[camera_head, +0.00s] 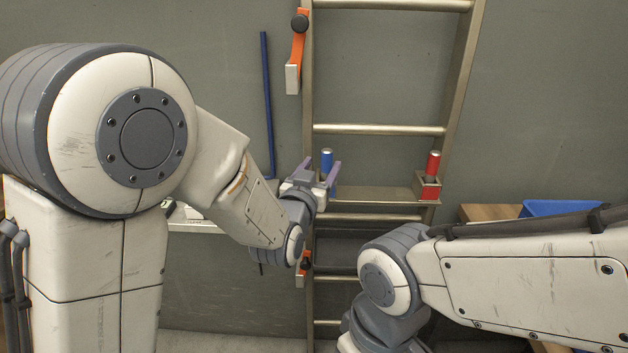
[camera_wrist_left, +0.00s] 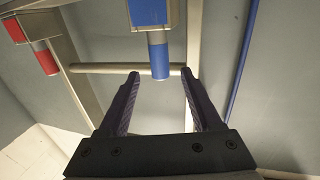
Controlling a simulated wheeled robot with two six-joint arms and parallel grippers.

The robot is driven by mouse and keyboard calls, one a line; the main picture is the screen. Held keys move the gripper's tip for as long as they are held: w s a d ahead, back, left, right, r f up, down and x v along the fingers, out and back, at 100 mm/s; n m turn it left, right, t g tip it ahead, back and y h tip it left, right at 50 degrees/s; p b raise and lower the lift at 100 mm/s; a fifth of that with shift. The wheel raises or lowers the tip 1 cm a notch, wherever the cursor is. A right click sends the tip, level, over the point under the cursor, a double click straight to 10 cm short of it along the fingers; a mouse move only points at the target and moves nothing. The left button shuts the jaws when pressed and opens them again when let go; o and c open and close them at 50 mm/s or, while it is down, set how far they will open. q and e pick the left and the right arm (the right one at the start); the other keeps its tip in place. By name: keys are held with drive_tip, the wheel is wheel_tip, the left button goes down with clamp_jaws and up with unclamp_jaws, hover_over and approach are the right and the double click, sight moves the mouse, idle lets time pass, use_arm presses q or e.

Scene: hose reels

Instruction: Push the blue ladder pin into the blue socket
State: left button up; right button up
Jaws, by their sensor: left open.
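The blue ladder pin (camera_head: 326,158) stands upright at the left end of a metal ledge on the ladder. In the left wrist view, which looks upside down, the blue pin (camera_wrist_left: 159,60) projects from the blue socket (camera_wrist_left: 148,12), with a short metal band between them. The blue socket is mostly hidden by my gripper in the head view. My left gripper (camera_head: 321,165) is open and empty at the pin. In its wrist view, the left gripper (camera_wrist_left: 162,75) has its fingers spread, with the pin just beyond and between the tips. My right gripper does not show.
A red pin (camera_head: 433,163) stands in a red socket (camera_head: 428,187) at the ledge's right end. The ladder (camera_head: 380,129) leans by the wall. An orange bracket (camera_head: 297,50) and a blue rod (camera_head: 266,105) are left of it. A blue bin (camera_head: 560,208) is at right.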

use_arm(q)
drive_tip(key=v, duration=0.5)
drive_tip(key=shift+s+a, duration=0.1)
drive_tip(key=shift+s, duration=0.25)
drive_tip(key=s+d+f+m+g+p, duration=0.1)
drive_tip(key=s+d+f+g+p, duration=0.15)
drive_tip(key=s+g, duration=0.35)
drive_tip(key=s+d+f+m+g+p, duration=0.2)
drive_tip(key=s+g+p, duration=0.25)
drive_tip(key=s, duration=0.35)
drive_tip(key=s+a+g+y+p, duration=0.1)
drive_tip(key=s+a+g, duration=0.1)
drive_tip(key=s, duration=0.3)
drive_tip(key=s+a+r+m+g+y, duration=0.1)
drive_tip(key=s+a+g, duration=0.1)
drive_tip(key=s, duration=0.3)
drive_tip(key=s+a+g+y+p, duration=0.1)
drive_tip(key=s+a+g, duration=0.1)
drive_tip(key=s, duration=0.3)
drive_tip(key=shift+s+a+r+g+y+p, duration=0.2)
drive_tip(key=shift+a+r+g+y+p, duration=0.15)
drive_tip(key=shift+g, duration=0.1)
